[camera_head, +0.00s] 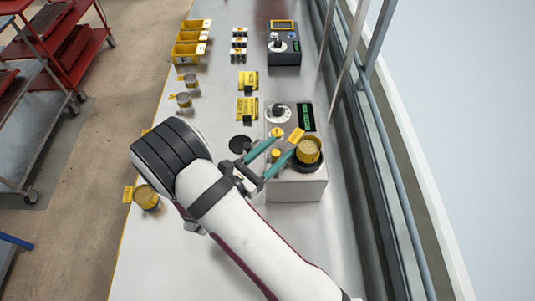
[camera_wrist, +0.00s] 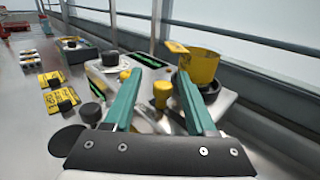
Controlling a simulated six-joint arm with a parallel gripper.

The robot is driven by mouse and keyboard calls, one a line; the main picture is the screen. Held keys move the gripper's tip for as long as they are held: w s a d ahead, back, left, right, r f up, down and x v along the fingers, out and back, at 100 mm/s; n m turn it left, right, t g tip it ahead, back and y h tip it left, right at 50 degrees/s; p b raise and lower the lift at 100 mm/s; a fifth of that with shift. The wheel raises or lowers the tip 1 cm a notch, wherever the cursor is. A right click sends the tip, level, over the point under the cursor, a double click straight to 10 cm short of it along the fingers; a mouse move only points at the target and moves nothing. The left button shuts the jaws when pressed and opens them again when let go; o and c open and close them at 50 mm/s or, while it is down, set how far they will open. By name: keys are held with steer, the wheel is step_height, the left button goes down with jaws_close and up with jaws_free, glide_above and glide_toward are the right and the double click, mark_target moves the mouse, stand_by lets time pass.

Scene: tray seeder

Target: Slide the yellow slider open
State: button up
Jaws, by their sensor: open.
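Two yellow plates with black blocks at their edges lie on the bench, a farther one (camera_head: 248,80) and a nearer one (camera_head: 246,105). They also show at the left of the wrist view, farther (camera_wrist: 50,78) and nearer (camera_wrist: 58,97). I cannot tell which is the yellow slider. My gripper (camera_head: 282,148) has long teal fingers, spread apart and empty, over the near grey machine (camera_head: 300,190). In the wrist view my gripper (camera_wrist: 160,74) has a yellow knob (camera_wrist: 162,92) showing between its fingers. Both plates are apart from the fingers.
A yellow cup (camera_head: 308,151) stands on the near machine, close to the right finger. A dial (camera_head: 278,112) and green display (camera_head: 306,118) are behind. Yellow bins (camera_head: 188,53), small cups (camera_head: 184,100) and another control box (camera_head: 285,58) stand farther back. A window frame borders the right.

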steer(key=v, duration=1.5)
steer(key=shift+s+a, duration=0.3)
steer(key=s+d+r+m+g, duration=0.2)
steer(key=d+r+m+g, duration=0.2)
steer(key=d+m+g, duration=0.35)
steer(key=s+d+r+m+g, duration=0.2)
steer(key=d+r+m+g, duration=0.1)
steer(key=d+m+g, duration=0.4)
steer(key=s+r+m+t+y, duration=0.1)
steer(key=s+r+m+y, duration=0.2)
steer(key=s+m+y, duration=0.6)
steer(key=m+y, duration=0.5)
steer(key=m, duration=0.4)
steer(key=shift+d+y, duration=0.3)
steer(key=shift+d, duration=0.05)
